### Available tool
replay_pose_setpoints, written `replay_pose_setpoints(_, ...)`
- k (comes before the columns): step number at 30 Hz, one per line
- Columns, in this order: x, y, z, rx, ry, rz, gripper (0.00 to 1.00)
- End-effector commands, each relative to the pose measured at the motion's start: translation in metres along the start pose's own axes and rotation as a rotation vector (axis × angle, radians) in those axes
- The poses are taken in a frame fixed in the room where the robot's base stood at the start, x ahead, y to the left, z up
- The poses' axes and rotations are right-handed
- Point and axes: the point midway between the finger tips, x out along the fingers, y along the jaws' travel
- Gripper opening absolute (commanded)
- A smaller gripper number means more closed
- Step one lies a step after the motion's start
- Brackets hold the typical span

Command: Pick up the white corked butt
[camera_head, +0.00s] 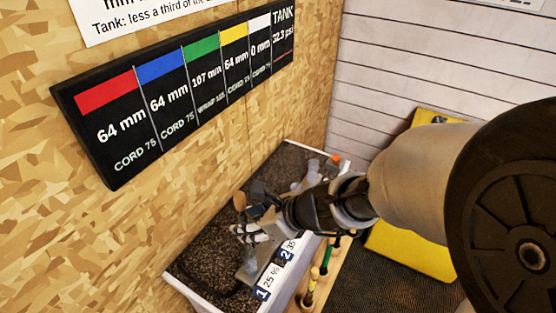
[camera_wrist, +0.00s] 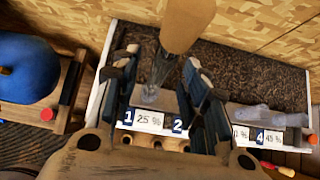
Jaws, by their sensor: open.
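My gripper (camera_head: 246,222) is open above the dark speckled bed of a white-edged trough. In the wrist view, my spread fingers (camera_wrist: 161,68) stand on either side of a tan, cork-like cylinder (camera_wrist: 185,22), which narrows to a greyish clear part between the fingertips. I see no clear gap or contact there. I cannot tell for certain that this is the white corked butt. In the head view, a small brown tip (camera_head: 240,201) shows beside the fingers; the rest there is hidden by my gripper.
The trough (camera_wrist: 312,95) carries numbered percent labels (camera_wrist: 149,118) along its front. Clear greyish pieces (camera_wrist: 262,115) lie near label 4. A wooden rack with coloured grips (camera_head: 310,287) stands in front. A blue tank (camera_wrist: 28,70) is at left. The chipboard wall (camera_head: 30,190) is close behind the trough.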

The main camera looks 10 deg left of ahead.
Motion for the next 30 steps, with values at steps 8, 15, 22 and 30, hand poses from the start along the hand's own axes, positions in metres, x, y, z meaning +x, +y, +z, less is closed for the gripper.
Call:
replay_pose_setpoints(8, 0.032, -0.001, -0.001, 0.0, 0.001, 0.001, 0.41)
replay_pose_setpoints(15, 0.032, -0.001, 0.0, 0.0, 0.0, 0.0, 0.39)
replay_pose_setpoints(22, 0.032, -0.001, 0.0, 0.0, 0.0, 0.001, 0.24)
replay_pose_setpoints(30, 0.032, -0.001, 0.0, 0.0, 0.0, 0.001, 0.06)
